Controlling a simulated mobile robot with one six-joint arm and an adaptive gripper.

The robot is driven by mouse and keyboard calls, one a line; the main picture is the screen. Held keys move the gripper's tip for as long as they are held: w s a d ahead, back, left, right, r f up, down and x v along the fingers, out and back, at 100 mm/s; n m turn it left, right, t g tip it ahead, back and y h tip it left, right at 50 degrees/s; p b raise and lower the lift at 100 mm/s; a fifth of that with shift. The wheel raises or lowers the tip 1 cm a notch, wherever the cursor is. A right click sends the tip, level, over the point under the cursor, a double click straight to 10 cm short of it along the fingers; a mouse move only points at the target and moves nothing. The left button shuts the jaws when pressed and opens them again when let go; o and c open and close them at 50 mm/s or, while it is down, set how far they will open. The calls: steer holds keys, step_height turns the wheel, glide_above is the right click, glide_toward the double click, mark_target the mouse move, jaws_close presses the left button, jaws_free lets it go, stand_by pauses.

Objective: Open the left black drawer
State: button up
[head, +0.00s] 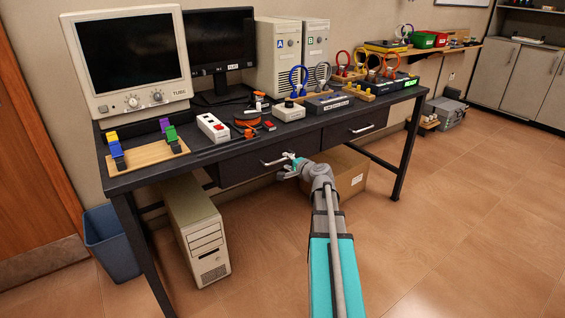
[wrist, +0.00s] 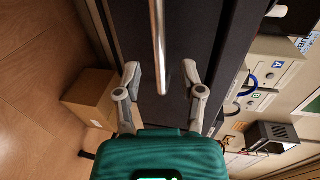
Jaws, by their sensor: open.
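The left black drawer (head: 238,168) sits under the dark desk top and looks shut. Its silver bar handle (head: 273,161) is on its front. My gripper (head: 289,165) is at the right end of this handle, with its fingers apart. In the wrist view the handle (wrist: 157,40) runs down from the top edge, and its lower end lies between the two spread fingertips of my gripper (wrist: 160,72). I see no clear contact, and the exact depth between fingers and bar cannot be told. The dark drawer front (wrist: 187,35) is behind them.
The right drawer (head: 340,134) has its own handle. A computer tower (head: 198,235) and a cardboard box (head: 345,175) stand under the desk (head: 120,183). A blue bin (head: 108,243) stands at the left. Monitors and small gadgets crowd the top. The floor in front is clear.

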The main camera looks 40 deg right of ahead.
mark_target(283, 159)
steer(key=shift+x, duration=1.65)
jaws_close()
